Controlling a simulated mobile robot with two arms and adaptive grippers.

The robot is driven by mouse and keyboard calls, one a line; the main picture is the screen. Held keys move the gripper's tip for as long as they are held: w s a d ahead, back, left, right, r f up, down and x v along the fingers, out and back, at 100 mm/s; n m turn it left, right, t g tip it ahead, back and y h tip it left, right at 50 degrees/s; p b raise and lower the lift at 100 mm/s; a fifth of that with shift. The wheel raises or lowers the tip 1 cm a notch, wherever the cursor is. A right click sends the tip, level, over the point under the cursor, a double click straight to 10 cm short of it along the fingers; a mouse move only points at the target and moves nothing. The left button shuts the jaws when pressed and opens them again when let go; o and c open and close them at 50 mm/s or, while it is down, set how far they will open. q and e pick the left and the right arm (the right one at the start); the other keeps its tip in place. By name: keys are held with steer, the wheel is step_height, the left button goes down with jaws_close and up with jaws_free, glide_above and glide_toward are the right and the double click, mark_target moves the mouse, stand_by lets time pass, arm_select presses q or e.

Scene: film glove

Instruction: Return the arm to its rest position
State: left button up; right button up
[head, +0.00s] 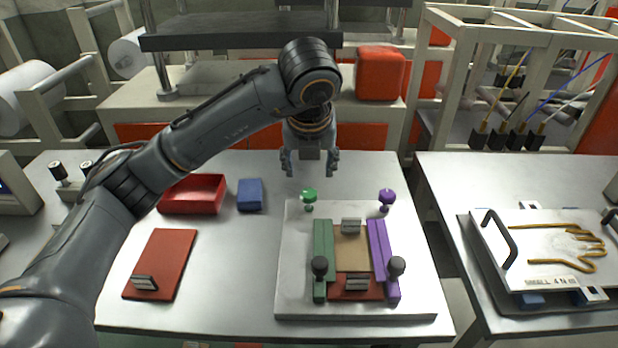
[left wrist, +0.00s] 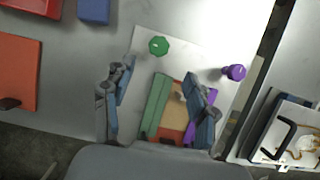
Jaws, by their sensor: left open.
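My left arm reaches in from the left over the metal table (head: 225,290). Its gripper (head: 310,168) points down with fingers apart and nothing between them, above the back edge of a white plate (head: 290,285). In the left wrist view the open fingers (left wrist: 158,105) show over the same plate. On the plate, a green bar (head: 322,245) and a purple bar (head: 380,250) flank a tan piece (head: 351,255). A green knob (head: 309,197) and a purple knob (head: 387,198) stand behind the bars. My right gripper does not show.
A red tray (head: 193,194), a blue block (head: 249,194) and a red plate with a handle (head: 165,260) lie left of the white plate. A second table at right bears a handled board with a hand outline (head: 540,240). A dark raised shelf (head: 240,32) stands behind.

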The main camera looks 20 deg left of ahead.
arm_select(q)
steer(key=shift+v, duration=1)
